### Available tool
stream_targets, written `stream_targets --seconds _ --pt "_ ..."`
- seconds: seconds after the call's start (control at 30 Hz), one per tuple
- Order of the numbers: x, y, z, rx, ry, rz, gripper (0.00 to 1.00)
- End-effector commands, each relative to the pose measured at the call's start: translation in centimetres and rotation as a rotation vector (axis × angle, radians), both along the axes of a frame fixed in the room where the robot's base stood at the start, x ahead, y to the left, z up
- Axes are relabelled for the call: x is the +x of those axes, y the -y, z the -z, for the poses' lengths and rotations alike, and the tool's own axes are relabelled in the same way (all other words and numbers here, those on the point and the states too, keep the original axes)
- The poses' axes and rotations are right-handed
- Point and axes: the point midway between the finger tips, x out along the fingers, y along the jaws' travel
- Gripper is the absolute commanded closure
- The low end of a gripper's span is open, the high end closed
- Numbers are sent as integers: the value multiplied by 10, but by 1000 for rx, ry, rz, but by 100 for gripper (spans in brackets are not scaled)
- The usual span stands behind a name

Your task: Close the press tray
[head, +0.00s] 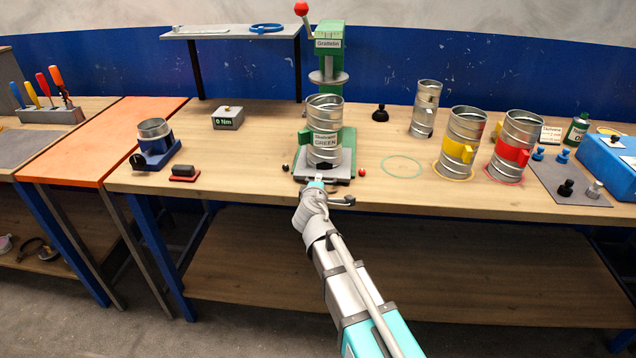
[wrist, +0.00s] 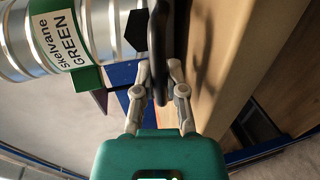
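The green press (head: 329,62) stands at the back of the bench with a red-knobbed lever. Its grey tray (head: 345,172) sits at the press's foot, near the bench's front edge. A metal duct piece labelled GREEN (head: 325,117) stands upright on the tray; it also shows at upper left in the wrist view (wrist: 93,28). My gripper (head: 318,184) is at the tray's front. In the wrist view my gripper's fingers (wrist: 160,70) flank the dark tray handle (wrist: 160,40) and appear closed on it. The head view partly hides this contact.
Yellow-marked (head: 463,132) and red-marked duct pieces (head: 517,140) stand to the right, with a plain duct (head: 425,108) behind. An empty green ring (head: 403,167) lies beside the tray. A blue clamp stand (head: 155,150) and a 0 Nm box (head: 228,119) are left.

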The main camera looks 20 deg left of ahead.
Motion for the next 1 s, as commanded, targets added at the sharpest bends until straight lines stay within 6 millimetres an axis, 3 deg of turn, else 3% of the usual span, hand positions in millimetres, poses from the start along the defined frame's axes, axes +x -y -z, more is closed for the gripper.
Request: stream_targets --seconds 0.33,0.67,0.97,1.0 --pt "1 0 0 0 0 1 100" --pt "39 -10 0 1 -1 1 100" --pt "40 -10 0 1 -1 0 100" --pt "40 -10 0 1 -1 0 81"
